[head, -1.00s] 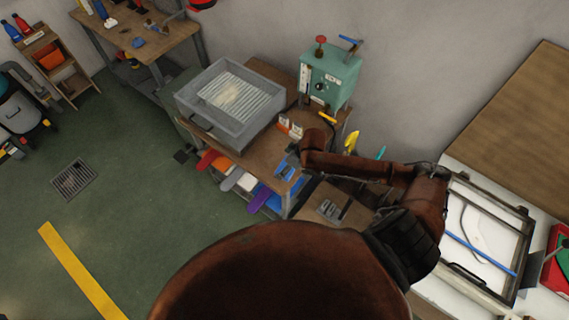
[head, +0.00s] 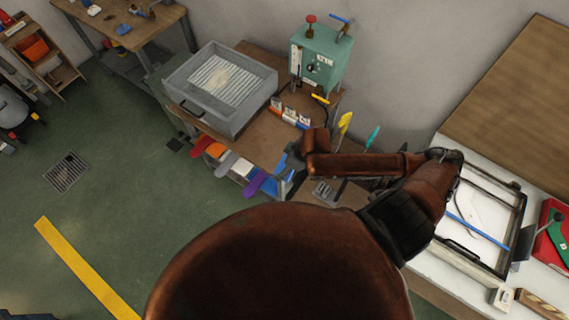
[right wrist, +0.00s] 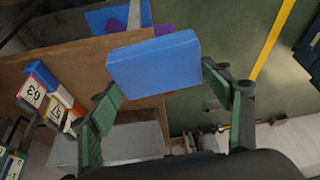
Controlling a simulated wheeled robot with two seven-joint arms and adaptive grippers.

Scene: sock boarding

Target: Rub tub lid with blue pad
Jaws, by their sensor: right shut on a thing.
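The grey tub (head: 185,100) stands on the wooden bench in the head view. Its pale ribbed top (head: 215,80) faces up, with a lighter patch in the middle; I take this as the lid. My right gripper (head: 292,160) is over the bench's front right part, to the right of the tub and apart from it. In the right wrist view, the green-padded fingers of the gripper (right wrist: 160,88) are shut on the blue pad (right wrist: 153,62), a thick rectangular block. In the head view the pad is mostly hidden. My left gripper is not in view.
White labelled blocks (head: 290,113) stand on the bench between the tub and the green machine (head: 320,58). Coloured paddle shapes (head: 228,163) stick out below the bench's front edge. A framed screen (head: 485,225) lies on the white table at right. Green floor at left is open.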

